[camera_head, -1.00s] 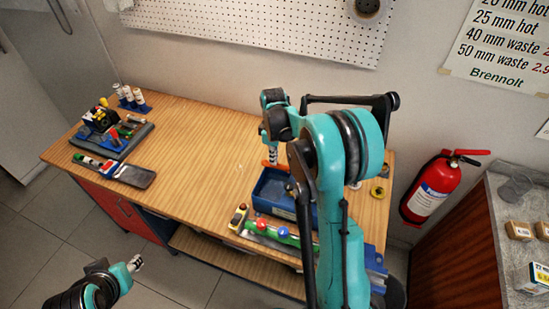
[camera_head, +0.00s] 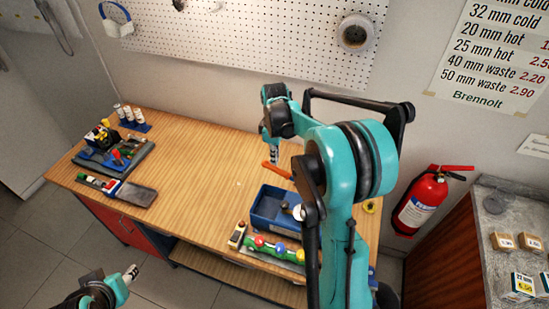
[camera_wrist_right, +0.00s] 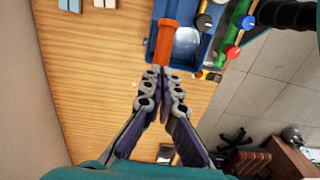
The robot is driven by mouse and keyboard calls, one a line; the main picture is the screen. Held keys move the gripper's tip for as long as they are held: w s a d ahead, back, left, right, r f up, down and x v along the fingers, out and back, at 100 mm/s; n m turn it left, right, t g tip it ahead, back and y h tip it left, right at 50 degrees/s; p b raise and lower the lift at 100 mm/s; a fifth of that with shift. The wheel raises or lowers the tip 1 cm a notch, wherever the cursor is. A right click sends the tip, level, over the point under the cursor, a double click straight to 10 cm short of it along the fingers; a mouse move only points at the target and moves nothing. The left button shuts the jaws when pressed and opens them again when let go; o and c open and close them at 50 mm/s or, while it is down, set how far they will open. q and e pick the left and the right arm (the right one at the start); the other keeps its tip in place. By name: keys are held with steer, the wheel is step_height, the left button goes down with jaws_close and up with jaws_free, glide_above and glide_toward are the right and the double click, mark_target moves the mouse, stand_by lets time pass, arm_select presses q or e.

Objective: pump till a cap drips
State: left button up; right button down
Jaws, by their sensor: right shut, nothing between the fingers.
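A blue pump tank (camera_head: 262,213) stands on the bench, with an orange lever handle (camera_head: 277,170) at its far side. In the right wrist view the handle (camera_wrist_right: 165,42) lies just beyond my right fingertips. My right gripper (camera_head: 273,155) is shut and empty, pointing down by the handle's end. It also shows in the right wrist view (camera_wrist_right: 160,80); I cannot tell whether it touches the handle. A green pipe with coloured caps (camera_head: 270,248) lies in front of the tank. I cannot make out drips. My left gripper (camera_head: 131,274) is low left; its jaw state is unclear.
The wooden bench (camera_head: 195,180) is clear in its middle. Its left end holds a tool tray (camera_head: 115,158) and small white-topped bottles (camera_head: 128,118). A red fire extinguisher (camera_head: 420,203) hangs right of my right arm, before a grey counter (camera_head: 490,220).

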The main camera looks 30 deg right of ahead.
step_height(320, 180, down, 13)
steer(key=w+a+b, duration=0.1)
steer(key=b, duration=0.9)
steer(key=r+p, duration=0.3)
steer(key=r, duration=0.1)
steer(key=r+p, duration=0.3)
steer(key=r, duration=0.2)
steer(key=s+d+r+p, duration=0.1)
steer(key=r+p, duration=0.2)
steer(key=r, duration=0.1)
steer(key=shift+r, duration=0.15)
step_height(320, 180, up, 5)
steer(key=p, duration=0.3)
